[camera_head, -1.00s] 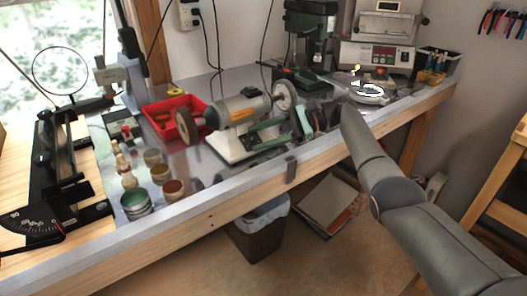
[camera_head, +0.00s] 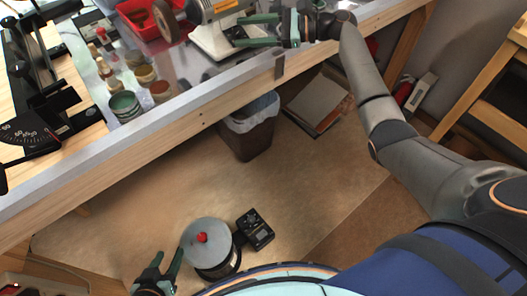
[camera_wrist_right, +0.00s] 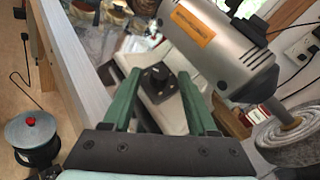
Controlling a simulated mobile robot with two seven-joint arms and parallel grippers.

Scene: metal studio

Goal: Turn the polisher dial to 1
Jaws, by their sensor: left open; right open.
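The polisher (camera_head: 210,42) has a grey motor and a white base; it is cut off by the top edge in the head view. In the right wrist view its motor (camera_wrist_right: 222,48) with an orange label shows clearly. The black dial (camera_wrist_right: 156,77) sits on the white base, between the fingertips of my right gripper and seemingly just beyond them. My right gripper (camera_head: 238,31) is open at the right side of the polisher, its green fingers on either side of the dial. Whether they touch it I cannot tell. My left gripper (camera_head: 167,257) is open and empty, low in the head view.
The bench's front edge (camera_head: 190,103) runs across the view. Several small jars and a red tray (camera_head: 143,17) stand left of the polisher. A bin (camera_head: 250,128) is under the bench. A grey-lidded drum (camera_head: 208,257) with a red knob stands near my left gripper.

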